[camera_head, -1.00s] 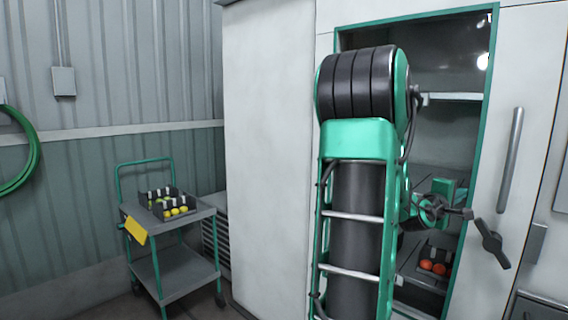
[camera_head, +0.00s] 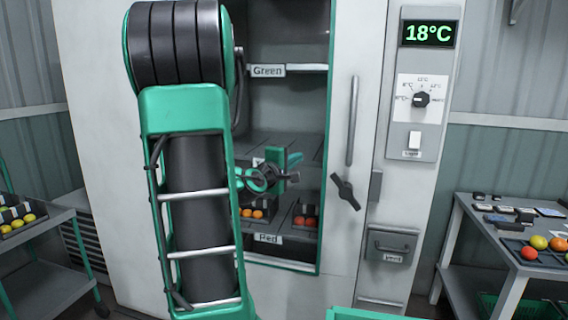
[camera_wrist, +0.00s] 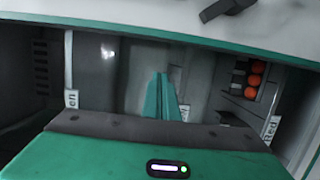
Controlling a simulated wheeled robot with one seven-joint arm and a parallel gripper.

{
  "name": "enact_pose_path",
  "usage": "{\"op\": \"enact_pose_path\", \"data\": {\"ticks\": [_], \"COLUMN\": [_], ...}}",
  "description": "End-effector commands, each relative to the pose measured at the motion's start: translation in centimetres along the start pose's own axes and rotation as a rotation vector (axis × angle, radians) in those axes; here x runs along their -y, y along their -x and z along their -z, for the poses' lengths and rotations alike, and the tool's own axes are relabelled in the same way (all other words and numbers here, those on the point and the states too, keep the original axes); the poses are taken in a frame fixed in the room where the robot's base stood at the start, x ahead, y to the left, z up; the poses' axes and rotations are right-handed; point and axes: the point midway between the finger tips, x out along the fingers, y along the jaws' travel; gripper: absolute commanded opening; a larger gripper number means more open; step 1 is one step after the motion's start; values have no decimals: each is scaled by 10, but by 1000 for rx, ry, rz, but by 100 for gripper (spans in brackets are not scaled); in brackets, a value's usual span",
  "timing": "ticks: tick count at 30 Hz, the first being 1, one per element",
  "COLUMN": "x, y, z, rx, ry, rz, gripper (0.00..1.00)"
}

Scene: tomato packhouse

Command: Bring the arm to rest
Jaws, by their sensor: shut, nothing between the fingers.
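My arm stands raised on the left of the head view, bent at the top, with its far end reaching down in front of the cabinet's green-framed opening. My gripper (camera_head: 294,159) is partly hidden behind my wrist parts there. In the wrist view its two teal fingers (camera_wrist: 164,96) lie together, shut and empty. They appear apart from the shelves and the tomatoes.
The white cabinet (camera_head: 100,120) has shelves labelled Green (camera_head: 268,70) and Red (camera_head: 268,238). Orange tomatoes (camera_head: 257,213) and red tomatoes (camera_head: 305,221) sit low inside. A door handle (camera_head: 352,120) is close right. A trolley (camera_head: 50,285) stands left, a table (camera_head: 465,235) right.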

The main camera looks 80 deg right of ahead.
Motion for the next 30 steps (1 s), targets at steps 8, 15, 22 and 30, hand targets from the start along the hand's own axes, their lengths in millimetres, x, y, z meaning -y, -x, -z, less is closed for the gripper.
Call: {"op": "enact_pose_path", "data": {"ticks": [8, 15, 22, 30], "x": [0, -1, 15, 107], "y": [30, 34, 40, 115], "z": [-1, -2, 2, 42], "rx": [1, 3, 5, 30], "ry": [-2, -1, -75, -413], "rz": [0, -1, 68, 533], "gripper": [0, 0, 0, 0]}}
